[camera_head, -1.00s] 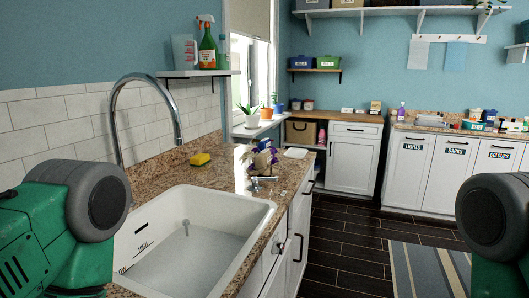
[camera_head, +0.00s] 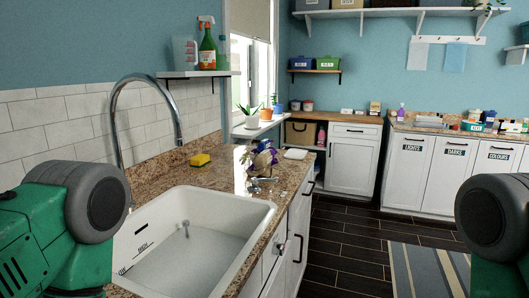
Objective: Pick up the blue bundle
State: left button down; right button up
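A small dark blue and beige bundle (camera_head: 262,160) sits on the granite worktop (camera_head: 215,168), behind the white sink and near the window end. Its details are too small to make out, and small shiny items lie at its front. My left arm shows at the left edge and my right arm at the right edge, only as green and grey links. Both grippers are out of view, so no gripper shows near the bundle.
The white sink (camera_head: 255,212) with a tall curved tap (camera_head: 115,110) fills the near worktop. A yellow sponge (camera_head: 200,160) and a white dish (camera_head: 295,154) lie near the bundle. Plant pots (camera_head: 252,121) stand on the sill. Dark floor (camera_head: 340,240) is open to the right.

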aim_at(266, 144)
jog(key=k+l+z, duration=0.2)
jog(key=k, duration=0.45)
jog(key=i+z, duration=0.15)
jog(key=z, duration=0.2)
jog(key=i+z, duration=0.2)
jog(key=z, duration=0.2)
jog(key=i+z, duration=0.2)
jog(key=z, duration=0.15)
jog(key=i+j, duration=0.15)
jog(key=i, duration=0.55)
jog(key=i+j, duration=0.15)
jog(key=i, duration=0.5)
jog(key=i+j, duration=0.15)
jog(key=i, duration=0.55)
jog(key=i+u, duration=0.15)
jog(key=i, duration=0.45)
jog(key=i+l+u, duration=0.2)
jog(key=i, duration=0.35)
jog(key=i+l+u, duration=0.15)
jog(key=i, duration=0.4)
